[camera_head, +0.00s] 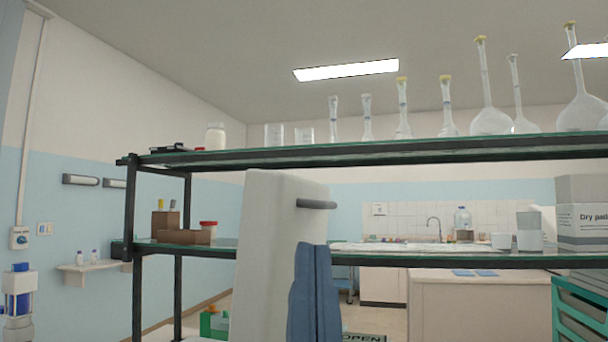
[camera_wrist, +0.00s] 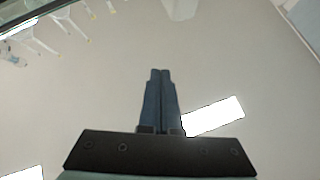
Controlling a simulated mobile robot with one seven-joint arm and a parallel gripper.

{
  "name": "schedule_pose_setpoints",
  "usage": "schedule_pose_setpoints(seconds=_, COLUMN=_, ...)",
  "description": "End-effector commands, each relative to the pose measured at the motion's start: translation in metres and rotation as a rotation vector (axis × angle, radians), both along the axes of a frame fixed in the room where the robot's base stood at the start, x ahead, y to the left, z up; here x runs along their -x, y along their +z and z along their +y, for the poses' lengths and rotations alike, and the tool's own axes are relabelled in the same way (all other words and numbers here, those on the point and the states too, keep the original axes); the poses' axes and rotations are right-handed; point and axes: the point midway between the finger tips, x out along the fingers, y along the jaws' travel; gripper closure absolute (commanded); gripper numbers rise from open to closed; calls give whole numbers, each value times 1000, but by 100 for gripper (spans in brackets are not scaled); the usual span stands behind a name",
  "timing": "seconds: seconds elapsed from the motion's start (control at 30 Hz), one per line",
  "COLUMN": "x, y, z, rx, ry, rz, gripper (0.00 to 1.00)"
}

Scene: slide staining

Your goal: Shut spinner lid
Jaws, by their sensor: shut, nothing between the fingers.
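The spinner lid (camera_head: 268,245) stands raised as a tall white panel in the middle of the head view, with a short grey bar handle (camera_head: 316,204) near its upper right. My gripper (camera_head: 313,246) is shut and empty, its blue fingers pointing up in front of the lid's lower right part, below the handle. In the picture it overlaps the lid; I cannot tell whether they touch. The spinner's body is below the frame. In the wrist view my gripper (camera_wrist: 160,70) has its fingers together against the ceiling. A pale shape at that view's top edge is unclear.
A glass-and-metal shelf (camera_head: 400,153) crosses the head view, with several flasks (camera_head: 492,118) on top. Its lower board carries brown boxes (camera_head: 182,236) at left and a Dry pads box (camera_head: 585,220) at right. Green drawers (camera_head: 580,308) stand at lower right.

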Motion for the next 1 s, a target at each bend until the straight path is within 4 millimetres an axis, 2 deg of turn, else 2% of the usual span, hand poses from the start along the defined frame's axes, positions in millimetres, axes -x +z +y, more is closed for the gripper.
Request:
schedule_pose_setpoints(seconds=0.03, x=-6, y=23, z=-1, rx=-51, ry=41, rz=36, gripper=100)
schedule_pose_setpoints(seconds=0.1, x=-13, y=29, z=-3, rx=-128, ry=97, rz=82, gripper=100)
schedule_pose_setpoints(seconds=0.53, x=-42, y=61, z=-10, rx=-652, ry=372, rz=338, gripper=100)
schedule_pose_setpoints(seconds=0.8, x=-46, y=78, z=-15, rx=-1021, ry=472, rz=465, gripper=100)
schedule_pose_setpoints(seconds=1.0, x=-44, y=84, z=-18, rx=-1261, ry=510, rz=524, gripper=100)
